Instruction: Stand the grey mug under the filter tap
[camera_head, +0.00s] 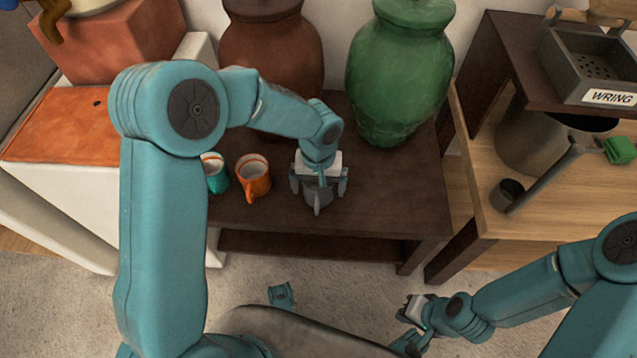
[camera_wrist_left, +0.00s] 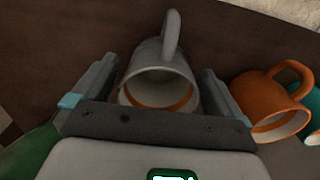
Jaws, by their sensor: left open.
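The grey mug (camera_head: 309,194) stands on the dark wooden table (camera_head: 385,195), partly covered by my left gripper in the head view. A gap shows between mug and fingers. No filter tap can be made out; a green urn (camera_head: 400,75) and a brown urn (camera_head: 270,45) stand behind. My right gripper (camera_head: 408,318) is low at the right, its opening unclear.
An orange mug (camera_head: 253,180) and a teal mug (camera_head: 214,178) stand left of the grey mug. Table right of the mug is clear.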

